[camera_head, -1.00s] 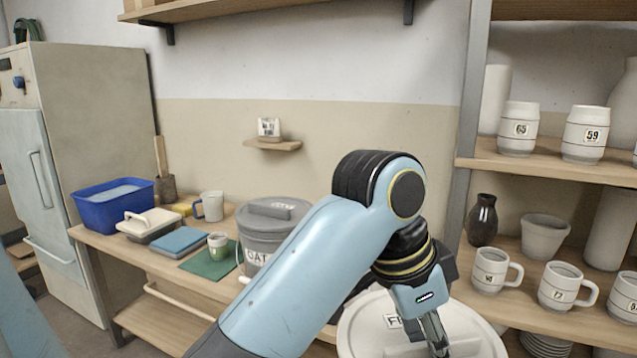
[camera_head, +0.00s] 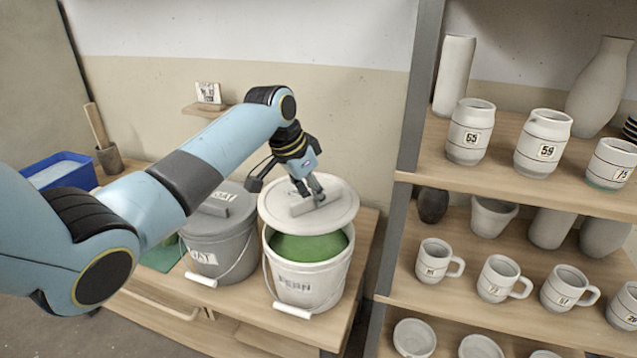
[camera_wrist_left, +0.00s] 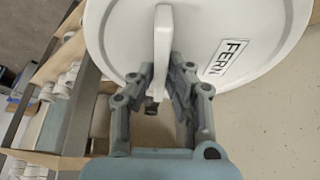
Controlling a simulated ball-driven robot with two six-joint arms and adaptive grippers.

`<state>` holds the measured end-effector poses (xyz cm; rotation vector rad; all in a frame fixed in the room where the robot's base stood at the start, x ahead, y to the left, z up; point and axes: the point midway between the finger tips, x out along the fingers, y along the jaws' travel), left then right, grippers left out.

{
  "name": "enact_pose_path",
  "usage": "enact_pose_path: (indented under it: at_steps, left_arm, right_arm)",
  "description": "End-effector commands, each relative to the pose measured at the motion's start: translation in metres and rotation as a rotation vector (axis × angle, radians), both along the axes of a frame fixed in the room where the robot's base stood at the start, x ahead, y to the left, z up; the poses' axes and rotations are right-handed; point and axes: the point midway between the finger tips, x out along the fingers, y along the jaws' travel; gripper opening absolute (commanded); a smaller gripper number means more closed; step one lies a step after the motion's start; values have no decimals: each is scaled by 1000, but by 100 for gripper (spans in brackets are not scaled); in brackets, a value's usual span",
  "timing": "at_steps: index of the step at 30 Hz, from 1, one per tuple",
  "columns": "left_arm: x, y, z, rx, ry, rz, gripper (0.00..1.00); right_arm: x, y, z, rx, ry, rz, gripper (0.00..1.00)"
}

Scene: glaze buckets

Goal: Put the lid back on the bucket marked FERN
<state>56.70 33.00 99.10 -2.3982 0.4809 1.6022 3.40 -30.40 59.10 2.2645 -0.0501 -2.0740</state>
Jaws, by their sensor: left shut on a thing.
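The FERN bucket (camera_head: 322,284) is a pale grey-white pail on the workbench, its top open and green glaze (camera_head: 308,247) showing inside. My left gripper (camera_head: 309,198) is shut on the bar handle of a round off-white lid (camera_head: 340,208). The lid is held above the bucket and covers the far part of its opening in the head view; the near part shows below the lid. In the left wrist view the lid (camera_wrist_left: 115,35) carries a FERN label (camera_wrist_left: 229,57), and the handle (camera_wrist_left: 163,45) is between the fingers. My right gripper is not in view.
A grey bucket with its lid on (camera_head: 222,243) stands close on the left, its label partly hidden. A shelf unit (camera_head: 397,200) with mugs and vases rises on the right. A blue tub (camera_head: 62,168) sits at the far left. A small wall shelf (camera_head: 205,110) is behind.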

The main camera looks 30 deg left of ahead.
Motion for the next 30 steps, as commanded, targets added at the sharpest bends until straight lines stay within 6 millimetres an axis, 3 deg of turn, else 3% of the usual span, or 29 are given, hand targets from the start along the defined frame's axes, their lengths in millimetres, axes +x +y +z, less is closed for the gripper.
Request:
enact_pose_path:
  at_steps: [15, 22, 30]
  left_arm:
    - [0, 0, -44, 1, -1, -1, 0]
    - [0, -1, -58, 0, 0, -1, 0]
    - [0, -1, -60, 0, -1, -1, 0]
  right_arm:
    - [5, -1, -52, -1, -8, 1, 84]
    - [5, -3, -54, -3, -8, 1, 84]
    - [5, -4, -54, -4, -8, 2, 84]
